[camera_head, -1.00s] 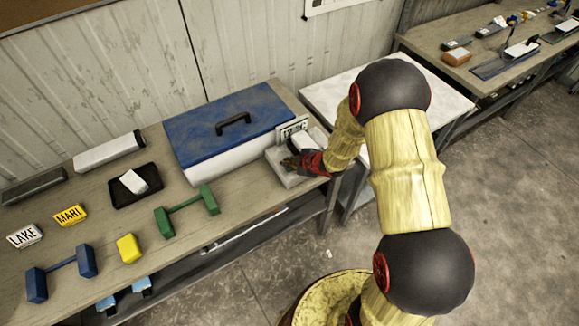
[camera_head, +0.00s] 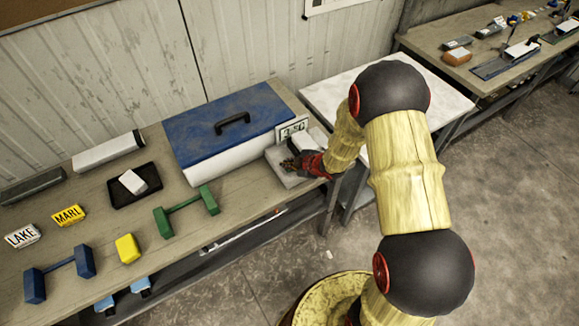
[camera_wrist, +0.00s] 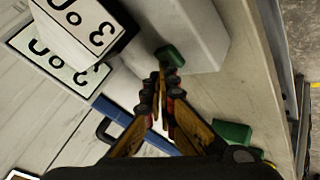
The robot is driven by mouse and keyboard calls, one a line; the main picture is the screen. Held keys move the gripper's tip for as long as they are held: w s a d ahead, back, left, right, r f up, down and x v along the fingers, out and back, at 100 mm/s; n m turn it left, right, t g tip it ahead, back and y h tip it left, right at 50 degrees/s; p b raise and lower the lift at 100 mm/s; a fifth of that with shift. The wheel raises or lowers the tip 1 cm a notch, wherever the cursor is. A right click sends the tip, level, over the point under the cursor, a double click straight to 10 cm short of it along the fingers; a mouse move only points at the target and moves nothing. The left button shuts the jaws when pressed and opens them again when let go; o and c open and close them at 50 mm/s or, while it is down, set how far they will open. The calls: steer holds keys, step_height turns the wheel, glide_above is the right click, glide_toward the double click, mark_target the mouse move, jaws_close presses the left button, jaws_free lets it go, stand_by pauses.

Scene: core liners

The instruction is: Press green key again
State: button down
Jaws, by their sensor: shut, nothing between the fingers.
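My gripper (camera_head: 291,164) is at the right end of the blue-lidded box (camera_head: 250,109), over the pale grey unit (camera_head: 289,178) below the display plate (camera_head: 293,130). In the wrist view my gripper (camera_wrist: 158,88) has its fingertips together and empty. A green block (camera_wrist: 172,55) shows just beyond the tips against a white body, and a second green block (camera_wrist: 232,133) lies to the right of the fingers. I cannot tell which, if either, is the green key, nor whether the tips touch it. The display digits (camera_wrist: 62,60) appear upside down in the wrist view.
A green dumbbell-shaped piece (camera_head: 187,212), a yellow block (camera_head: 128,248) and a blue dumbbell-shaped piece (camera_head: 60,272) lie along the bench front. A black tray (camera_head: 150,194) holds a white block (camera_head: 133,181). A white-topped table (camera_head: 318,95) stands to the right.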

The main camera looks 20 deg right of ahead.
steer(key=shift+r, duration=0.1)
stand_by(0.3)
steer(key=shift+r+p, duration=0.75)
steer(key=shift+r, duration=0.05)
step_height(320, 180, up, 5)
steer(key=p, duration=0.4)
stand_by(0.7)
